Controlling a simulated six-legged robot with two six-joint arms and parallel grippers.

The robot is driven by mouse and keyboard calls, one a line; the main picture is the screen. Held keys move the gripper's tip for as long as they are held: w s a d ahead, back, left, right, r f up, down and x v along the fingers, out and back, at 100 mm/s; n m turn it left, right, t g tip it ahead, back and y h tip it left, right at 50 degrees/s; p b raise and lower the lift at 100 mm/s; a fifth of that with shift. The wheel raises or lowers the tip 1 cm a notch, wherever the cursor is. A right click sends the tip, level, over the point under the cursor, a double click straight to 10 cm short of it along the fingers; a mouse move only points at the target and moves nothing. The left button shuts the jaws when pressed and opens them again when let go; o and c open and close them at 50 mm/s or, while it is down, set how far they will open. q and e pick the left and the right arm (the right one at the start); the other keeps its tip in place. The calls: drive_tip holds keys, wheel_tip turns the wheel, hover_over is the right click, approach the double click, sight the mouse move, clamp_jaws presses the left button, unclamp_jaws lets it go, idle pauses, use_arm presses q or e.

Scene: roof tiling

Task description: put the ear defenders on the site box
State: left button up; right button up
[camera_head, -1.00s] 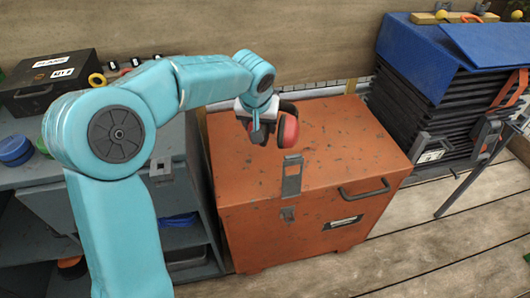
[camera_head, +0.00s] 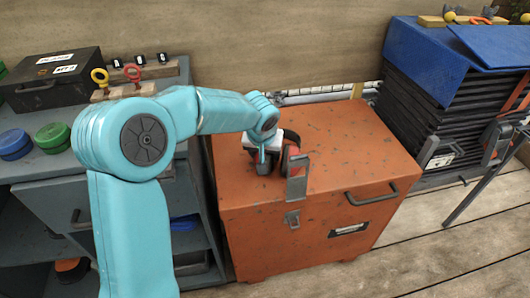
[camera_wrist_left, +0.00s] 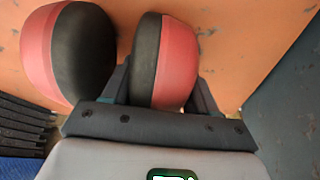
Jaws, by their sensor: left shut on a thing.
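The ear defenders, with red and black cups (camera_head: 290,155), are at the top of the orange site box (camera_head: 345,130), towards its left front near the upright hasp. My left gripper (camera_head: 265,158) is shut on them and partly hides them. In the left wrist view, the gripper (camera_wrist_left: 160,98) has its fingers either side of one red and black cup, and the other cup (camera_wrist_left: 82,52) hangs free to the left. The orange lid (camera_wrist_left: 225,35) lies behind both cups. I cannot tell whether the cups touch the lid. My right gripper is out of view.
A grey hasp (camera_head: 297,178) sticks up at the lid's front edge, close to the ear defenders. A grey shelf unit (camera_head: 115,185) stands left, with a black case (camera_head: 55,75) on it. A stack of dark tiles under a blue cover (camera_head: 425,60) stands right. The lid's right side is clear.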

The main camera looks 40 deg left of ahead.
use_arm(q)
drive_tip(key=o, duration=1.2)
drive_tip(key=shift+f, duration=0.1)
drive_tip(key=shift+r+p, duration=0.4)
drive_tip(key=p+v, duration=0.2)
drive_tip(key=v, duration=0.9)
drive_tip(key=shift+s+r+p, duration=0.2)
drive_tip(key=shift+r+p, duration=0.1)
drive_tip(key=shift+p, duration=0.1)
drive_tip(key=shift+s, duration=0.1)
